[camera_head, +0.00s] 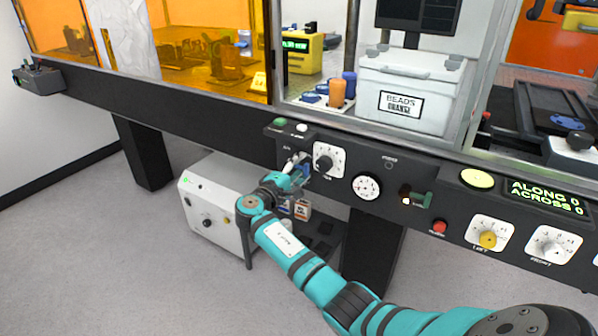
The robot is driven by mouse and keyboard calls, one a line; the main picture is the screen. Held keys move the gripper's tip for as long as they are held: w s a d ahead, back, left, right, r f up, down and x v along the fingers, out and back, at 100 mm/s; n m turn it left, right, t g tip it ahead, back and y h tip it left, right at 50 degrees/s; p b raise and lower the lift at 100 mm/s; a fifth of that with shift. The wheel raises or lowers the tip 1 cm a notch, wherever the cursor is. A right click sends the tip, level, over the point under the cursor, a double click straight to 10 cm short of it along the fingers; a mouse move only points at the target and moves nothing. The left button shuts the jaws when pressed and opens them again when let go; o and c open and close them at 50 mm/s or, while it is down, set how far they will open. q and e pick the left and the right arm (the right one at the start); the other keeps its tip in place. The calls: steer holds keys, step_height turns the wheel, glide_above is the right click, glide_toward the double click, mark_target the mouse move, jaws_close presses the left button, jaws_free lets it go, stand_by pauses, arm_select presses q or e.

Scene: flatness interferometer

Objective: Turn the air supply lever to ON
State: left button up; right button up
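My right gripper (293,168) is at the dark front panel (340,180), at the end of the teal arm that comes in from the lower right. It is at the left part of the panel, just left of a white dial plate with a black knob (324,163). A small label above the gripper seems to read AIR. A small blue part (304,172) shows by the fingertips; it may be the air supply lever. The gripper covers most of this spot, so the lever's position and any grip on it cannot be told. My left gripper is not in view.
A round gauge (367,186), a green switch (420,199), a red button (439,227) and yellow and white knobs line the panel to the right. A white cabinet (215,215) stands below.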

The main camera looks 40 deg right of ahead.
steer(key=shift+o, duration=1)
steer(key=shift+f, duration=0.15)
steer(key=shift+a+f, duration=0.1)
steer(key=shift+a, duration=0.1)
steer(key=v, duration=1.1)
steer(key=shift+s+a, duration=0.2)
steer(key=shift+a, duration=0.05)
